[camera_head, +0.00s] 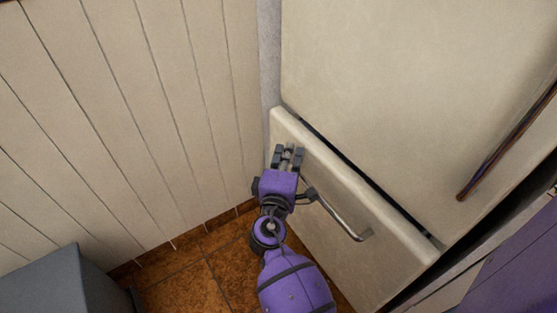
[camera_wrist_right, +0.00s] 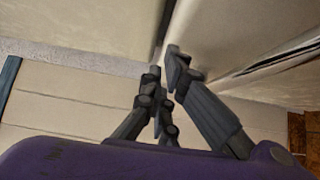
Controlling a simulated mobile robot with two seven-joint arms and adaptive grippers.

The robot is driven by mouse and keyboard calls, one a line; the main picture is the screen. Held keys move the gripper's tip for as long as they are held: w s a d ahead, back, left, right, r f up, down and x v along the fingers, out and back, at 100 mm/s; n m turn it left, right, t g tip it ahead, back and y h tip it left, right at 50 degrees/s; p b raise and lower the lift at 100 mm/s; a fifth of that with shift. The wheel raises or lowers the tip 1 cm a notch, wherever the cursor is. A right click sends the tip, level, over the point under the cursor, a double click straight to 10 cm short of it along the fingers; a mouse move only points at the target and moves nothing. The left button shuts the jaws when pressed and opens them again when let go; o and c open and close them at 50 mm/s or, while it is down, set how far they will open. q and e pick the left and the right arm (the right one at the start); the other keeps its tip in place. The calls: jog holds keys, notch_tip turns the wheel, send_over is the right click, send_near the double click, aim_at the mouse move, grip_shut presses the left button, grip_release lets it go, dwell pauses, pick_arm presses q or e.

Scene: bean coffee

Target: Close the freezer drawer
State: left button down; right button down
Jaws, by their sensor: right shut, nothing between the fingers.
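The freezer drawer (camera_head: 350,200) is the pale lower front of the fridge in the head view. It stands slightly out, with a dark narrow gap along its top edge below the upper door. Its metal bar handle (camera_head: 340,217) runs across the front, and my right wrist covers the handle's left end. My right gripper (camera_head: 289,150) is shut and empty, at the upper left part of the drawer front. I cannot tell whether it touches. My left gripper is not in view.
The upper fridge door (camera_head: 410,90) rises above the drawer, with a long dark handle (camera_head: 505,145) at right. A pale plank wall (camera_head: 130,120) stands close on the left. A grey box-like object (camera_head: 50,285) is at lower left. Brown floor tiles (camera_head: 185,285) show between.

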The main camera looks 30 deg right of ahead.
aim_at(305, 144)
jog(key=shift+d, duration=0.35)
jog(key=d, duration=0.4)
jog(key=shift+w+d, duration=0.2)
jog(key=shift+d, duration=0.1)
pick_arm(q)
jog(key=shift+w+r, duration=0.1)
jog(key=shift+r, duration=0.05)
pick_arm(e)
jog(key=shift+a, duration=0.1)
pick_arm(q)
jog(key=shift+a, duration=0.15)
pick_arm(e)
jog(key=shift+a, duration=0.15)
